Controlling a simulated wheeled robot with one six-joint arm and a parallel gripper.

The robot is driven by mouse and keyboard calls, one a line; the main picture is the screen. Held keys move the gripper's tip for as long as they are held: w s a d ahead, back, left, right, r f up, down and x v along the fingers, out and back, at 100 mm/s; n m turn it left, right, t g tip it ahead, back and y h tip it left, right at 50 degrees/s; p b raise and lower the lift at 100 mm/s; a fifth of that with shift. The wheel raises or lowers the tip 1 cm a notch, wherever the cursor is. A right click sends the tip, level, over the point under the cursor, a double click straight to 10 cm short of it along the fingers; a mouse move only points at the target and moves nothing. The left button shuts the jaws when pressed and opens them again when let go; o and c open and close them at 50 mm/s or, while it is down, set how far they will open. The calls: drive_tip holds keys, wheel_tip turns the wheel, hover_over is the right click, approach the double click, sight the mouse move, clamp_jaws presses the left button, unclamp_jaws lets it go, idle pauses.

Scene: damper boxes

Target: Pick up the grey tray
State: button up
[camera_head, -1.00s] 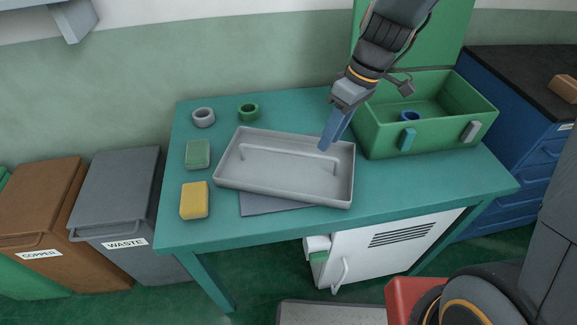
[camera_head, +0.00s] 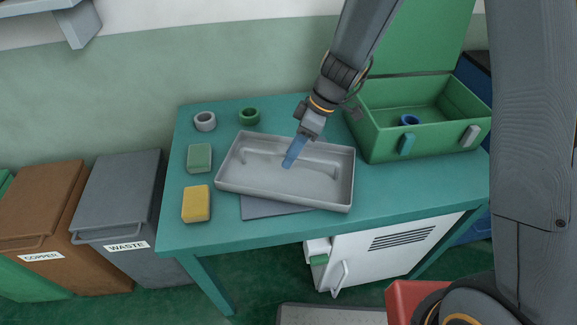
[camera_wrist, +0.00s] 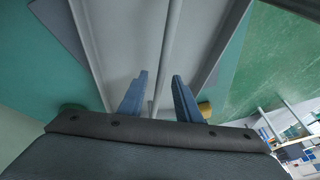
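The grey tray (camera_head: 240,182) lies on the teal table, with a raised bar handle (camera_head: 320,178) running lengthwise across its middle. My gripper (camera_head: 287,164) points down over the middle of the tray, by the bar, and partly hides it. In the wrist view the two blue fingers of my gripper (camera_wrist: 160,76) are apart. The bar (camera_wrist: 170,45) runs between them in that view, with gaps on both sides. The fingertips' height against the bar is hard to tell.
A flat grey-blue sheet (camera_head: 262,209) lies partly under the tray's front edge. A green block (camera_head: 199,158), a yellow block (camera_head: 196,203), a grey ring (camera_head: 205,121) and a green ring (camera_head: 249,115) sit left and behind. An open green box (camera_head: 430,143) holding a blue ring (camera_head: 409,120) stands right.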

drive_tip(key=shift+s+a+f, duration=0.1)
drive_tip(key=shift+a+f, duration=0.2)
drive_tip(key=shift+f, duration=0.35)
drive_tip(key=shift+c, duration=0.3)
clamp_jaws()
drive_tip(key=shift+r, duration=0.1)
